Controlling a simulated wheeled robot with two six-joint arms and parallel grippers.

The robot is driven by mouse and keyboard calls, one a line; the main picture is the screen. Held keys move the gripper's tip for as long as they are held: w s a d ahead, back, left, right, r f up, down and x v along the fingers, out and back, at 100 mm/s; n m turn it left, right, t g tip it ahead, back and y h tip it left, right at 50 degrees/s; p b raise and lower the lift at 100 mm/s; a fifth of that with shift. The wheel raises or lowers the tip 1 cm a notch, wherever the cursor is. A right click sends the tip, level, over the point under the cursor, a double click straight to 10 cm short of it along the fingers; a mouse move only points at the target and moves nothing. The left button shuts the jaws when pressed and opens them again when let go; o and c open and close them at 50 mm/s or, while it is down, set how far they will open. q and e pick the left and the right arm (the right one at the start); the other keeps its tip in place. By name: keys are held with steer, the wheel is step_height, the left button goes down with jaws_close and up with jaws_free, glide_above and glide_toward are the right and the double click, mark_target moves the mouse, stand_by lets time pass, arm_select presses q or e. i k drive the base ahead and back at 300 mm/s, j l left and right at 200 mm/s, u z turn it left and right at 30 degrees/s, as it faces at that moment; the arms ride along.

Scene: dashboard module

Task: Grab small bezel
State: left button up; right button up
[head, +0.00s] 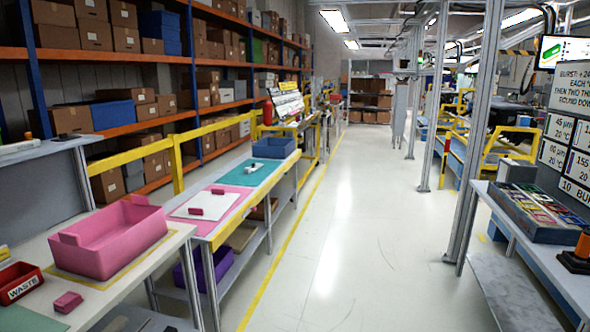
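No part that I can surely tell as the small bezel shows in the head view. A small pink block-like piece (68,302) lies on the near left bench, in front of a large pink bin (108,240). Another small pink piece (195,212) lies on a white board (222,202) on the bench further on. Neither of my grippers is in view.
A red bin labelled WASTE (20,283) stands at the left edge. A blue bin (274,147) stands on the further bench. A bench on the right holds a tray of coloured items (540,213). The white aisle floor (330,240) between the benches is clear.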

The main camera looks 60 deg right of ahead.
mark_target(247, 171)
steer(key=z, duration=1.8)
steer(key=i+l+z, duration=0.25)
steer(key=i, duration=0.8)
steer(key=i+z, duration=0.25)
steer(key=i, duration=4.15)
steer(key=i+l+u, duration=0.1)
steer(key=i+u, duration=0.15)
steer(key=i, duration=0.3)
steer(key=i+l+u, duration=0.3)
steer(key=i, duration=0.25)
steer(key=i+l+u, duration=0.25)
steer(key=i, duration=0.25)
steer(key=i+l+u, duration=0.25)
steer(key=u, duration=0.2)
steer(key=i+l+u, duration=0.3)
steer(key=u, duration=0.15)
steer(key=i+l+u, duration=0.2)
steer(key=l+u, duration=0.25)
steer(key=i+l+u, duration=0.1)
steer(key=l+u, duration=0.35)
